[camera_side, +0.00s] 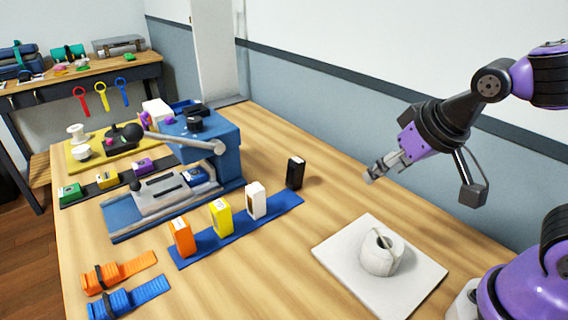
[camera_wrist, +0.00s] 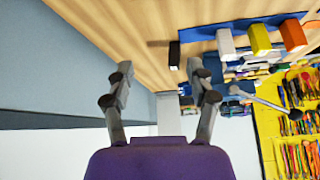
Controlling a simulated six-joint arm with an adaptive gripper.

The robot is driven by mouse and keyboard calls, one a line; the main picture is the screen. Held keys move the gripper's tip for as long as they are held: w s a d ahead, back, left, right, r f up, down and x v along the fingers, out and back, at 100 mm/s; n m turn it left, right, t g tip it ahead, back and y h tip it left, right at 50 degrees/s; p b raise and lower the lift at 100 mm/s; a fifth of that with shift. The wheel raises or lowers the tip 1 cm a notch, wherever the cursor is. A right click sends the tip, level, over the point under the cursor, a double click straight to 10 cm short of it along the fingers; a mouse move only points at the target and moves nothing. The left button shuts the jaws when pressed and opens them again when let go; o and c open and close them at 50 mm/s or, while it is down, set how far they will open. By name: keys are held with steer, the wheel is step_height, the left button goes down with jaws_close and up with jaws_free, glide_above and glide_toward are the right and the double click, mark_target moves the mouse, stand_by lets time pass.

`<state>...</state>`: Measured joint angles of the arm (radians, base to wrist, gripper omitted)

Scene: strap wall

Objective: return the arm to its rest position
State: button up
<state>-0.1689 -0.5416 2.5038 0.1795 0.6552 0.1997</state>
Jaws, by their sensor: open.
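My gripper (camera_side: 374,174) is raised above the right part of the table, in front of the wall, with nothing in its jaws. In the wrist view its two fingers (camera_wrist: 160,78) stand well apart, with empty space between them. It is to the right of and higher than the small black block (camera_side: 295,172), which stands alone on the wood. The black block also shows in the wrist view (camera_wrist: 174,54), beyond the fingers. The arm's rest position is not marked in either view.
Orange (camera_side: 182,238), yellow (camera_side: 221,217) and white (camera_side: 256,201) blocks stand on a blue strip (camera_side: 285,207). A blue press (camera_side: 222,150) is behind them. Bare wood separates strip and board.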

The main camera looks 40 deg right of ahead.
steer(key=s, duration=0.1)
steer(key=s+r+n, duration=0.2)
steer(key=shift+s+d+r+g+y, duration=0.2)
steer(key=shift+s+g+y, duration=0.1)
steer(key=shift+s, duration=0.1)
